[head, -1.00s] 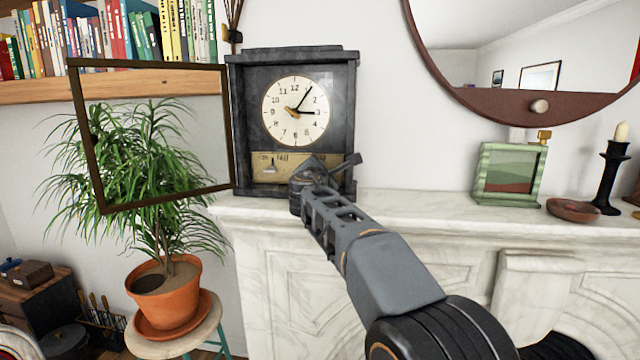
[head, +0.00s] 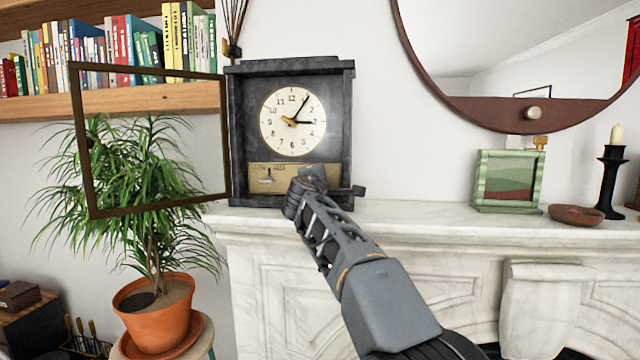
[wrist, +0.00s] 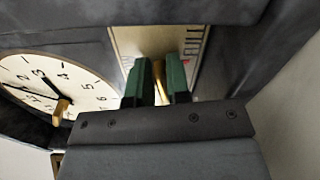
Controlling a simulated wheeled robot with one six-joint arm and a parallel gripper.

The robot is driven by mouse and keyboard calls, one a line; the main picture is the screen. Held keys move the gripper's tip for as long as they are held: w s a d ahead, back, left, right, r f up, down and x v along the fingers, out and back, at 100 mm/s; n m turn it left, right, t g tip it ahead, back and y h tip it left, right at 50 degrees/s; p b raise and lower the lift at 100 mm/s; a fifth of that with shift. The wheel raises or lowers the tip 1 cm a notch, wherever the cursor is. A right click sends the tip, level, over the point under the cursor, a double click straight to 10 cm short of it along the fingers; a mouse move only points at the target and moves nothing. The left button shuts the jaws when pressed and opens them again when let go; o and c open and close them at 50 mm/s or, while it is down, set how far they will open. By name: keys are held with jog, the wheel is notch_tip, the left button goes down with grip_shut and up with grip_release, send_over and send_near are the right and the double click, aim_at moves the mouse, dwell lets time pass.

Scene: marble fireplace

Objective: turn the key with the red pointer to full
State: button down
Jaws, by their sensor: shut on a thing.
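The dark clock (head: 343,130) stands on the mantel with its cream dial (head: 292,122) facing me. Below the dial is a brass plate (head: 258,188), partly hidden by my gripper (head: 322,180) in the head view. In the wrist view, my gripper (wrist: 161,78) has its green fingers on either side of the gold key (wrist: 160,82) and is shut on it. The pale plate (wrist: 128,42) carries lettering at its right that seems to read FULL (wrist: 192,42). A tiny red spot (wrist: 187,69) shows beside the right finger; I cannot clearly tell the pointer's direction.
The clock's framed glass door (head: 150,70) stands open to the left, in front of a potted plant (head: 155,318). The marble mantel (head: 410,212) is clear just right of the clock. Farther right are a green frame (head: 483,180), a bowl (head: 577,215) and a black candlestick (head: 612,180).

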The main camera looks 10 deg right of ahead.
jog(key=shift+a+r, duration=0.1)
jog(key=shift+r, duration=0.15)
jog(key=c, duration=1.4)
grip_release()
jog(key=shift+o, duration=0.9)
jog(key=shift+w+a+f, duration=0.2)
jog(key=shift+a, duration=0.1)
jog(key=shift+s+d, duration=0.25)
jog(key=shift+s, duration=0.05)
jog(key=b+v, duration=0.3)
jog(key=v, duration=1)
jog(key=shift+s+a+b, duration=0.15)
jog(key=shift+a+b, duration=0.15)
jog(key=shift+a, duration=0.1)
jog(key=s+d+f+m+g+y+p, duration=0.1)
jog(key=s+d+f+m+g+p, duration=0.2)
jog(key=f, duration=0.4)
jog(key=s+d+f+m+g+y+p, duration=0.1)
jog(key=s+f+m+g+y+p, duration=0.1)
jog(key=s+f+m+g+p, duration=0.3)
jog(key=s+d+f+m+g+y+p, duration=0.1)
jog(key=s+d+f+m+g+p, duration=0.15)
jog(key=s+f, duration=0.4)
jog(key=s+a+f+m+g+y+p, duration=0.1)
jog(key=s+f+m+g+y+p, duration=0.1)
jog(key=s+f+m, duration=0.3)
notch_tip(320, 180, down, 4)
jog(key=shift+s+a+f+y, duration=0.1)
jog(key=shift+s+a+y, duration=0.35)
jog(key=shift+s, duration=0.65)
